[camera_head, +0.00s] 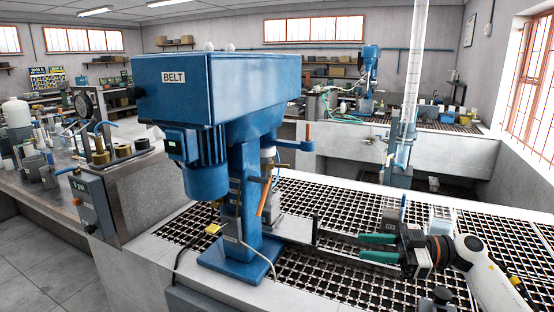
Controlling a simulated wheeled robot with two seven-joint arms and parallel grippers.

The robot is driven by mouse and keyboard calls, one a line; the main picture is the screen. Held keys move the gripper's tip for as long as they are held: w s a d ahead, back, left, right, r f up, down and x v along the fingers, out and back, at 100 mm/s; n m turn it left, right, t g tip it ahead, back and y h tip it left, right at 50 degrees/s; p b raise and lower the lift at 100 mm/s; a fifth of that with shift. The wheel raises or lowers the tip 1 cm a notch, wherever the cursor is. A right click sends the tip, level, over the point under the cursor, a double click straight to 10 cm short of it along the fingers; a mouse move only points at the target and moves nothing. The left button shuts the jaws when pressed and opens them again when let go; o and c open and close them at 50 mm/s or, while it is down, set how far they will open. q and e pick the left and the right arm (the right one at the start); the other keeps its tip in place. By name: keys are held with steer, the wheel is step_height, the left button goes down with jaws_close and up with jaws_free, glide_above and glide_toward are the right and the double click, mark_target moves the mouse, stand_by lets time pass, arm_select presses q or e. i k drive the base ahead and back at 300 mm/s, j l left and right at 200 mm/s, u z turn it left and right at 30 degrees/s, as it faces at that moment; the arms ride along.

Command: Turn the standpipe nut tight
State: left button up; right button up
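My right gripper (378,248) comes in from the right, low over the black grid deck. Its two green fingertips are apart, one above the other, with no object clearly between them. The blue belt-driven flotation machine (232,95), marked BELT, stands left of it, apart from the fingertips. An orange-handled lever (265,195) hangs at the machine's column. A tall clear standpipe-like tube (412,70) rises behind the gripper, with a blue-grey fitting (400,142) at its lower part. I cannot make out the standpipe nut for certain. My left gripper is out of view.
The black grid deck (345,200) spreads under the machine and gripper. Dark bars (335,236) lie left of the gripper. A concrete sink (430,150) lies behind.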

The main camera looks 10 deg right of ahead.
mark_target(270, 166)
steer(key=i, duration=1.45)
